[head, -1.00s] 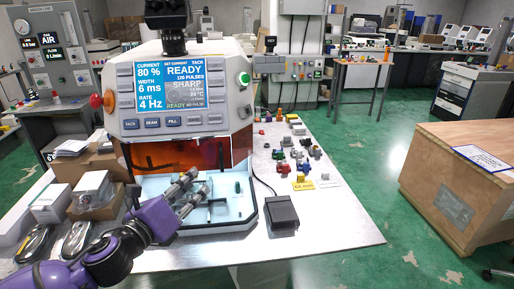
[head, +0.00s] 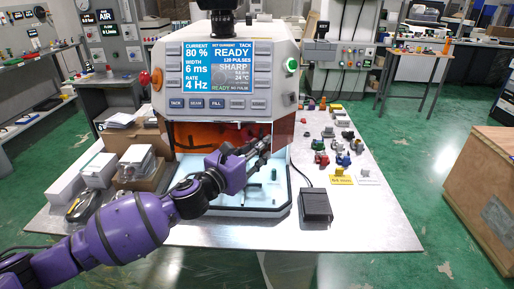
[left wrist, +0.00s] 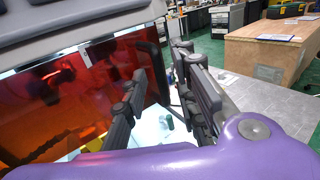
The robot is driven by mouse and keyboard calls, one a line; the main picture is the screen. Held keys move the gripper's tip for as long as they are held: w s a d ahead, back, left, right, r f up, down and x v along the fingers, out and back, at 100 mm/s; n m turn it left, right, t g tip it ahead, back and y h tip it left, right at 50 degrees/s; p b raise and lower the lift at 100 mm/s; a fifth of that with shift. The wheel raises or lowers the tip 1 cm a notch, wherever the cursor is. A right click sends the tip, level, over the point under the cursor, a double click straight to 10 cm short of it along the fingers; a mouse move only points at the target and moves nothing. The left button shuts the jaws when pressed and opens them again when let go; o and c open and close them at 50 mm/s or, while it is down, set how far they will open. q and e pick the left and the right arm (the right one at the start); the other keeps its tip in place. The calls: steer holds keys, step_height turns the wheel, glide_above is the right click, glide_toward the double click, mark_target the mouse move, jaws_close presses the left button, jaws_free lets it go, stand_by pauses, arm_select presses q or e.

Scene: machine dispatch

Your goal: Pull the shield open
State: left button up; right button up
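The shield is an orange-red see-through panel (head: 195,137) hanging below the control face of the white machine (head: 232,75). It fills much of the left wrist view (left wrist: 85,90), with a dark upright handle (left wrist: 157,55) near its right edge. My left gripper (head: 262,148) is in front of the shield's right part and hides some of it in the head view. In the left wrist view its fingers (left wrist: 158,75) are spread, with the handle showing between or just beyond them. Contact with the handle cannot be told. My right gripper is not in view.
A black foot pedal (head: 315,205) lies on the table (head: 385,225) right of the machine. Several small coloured parts and a yellow label (head: 342,179) lie behind it. Boxes (head: 95,175) stand at the left. The table's front right is clear.

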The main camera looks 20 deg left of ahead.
arm_select(q)
steer(key=shift+w, duration=0.15)
jaws_close()
stand_by(0.4)
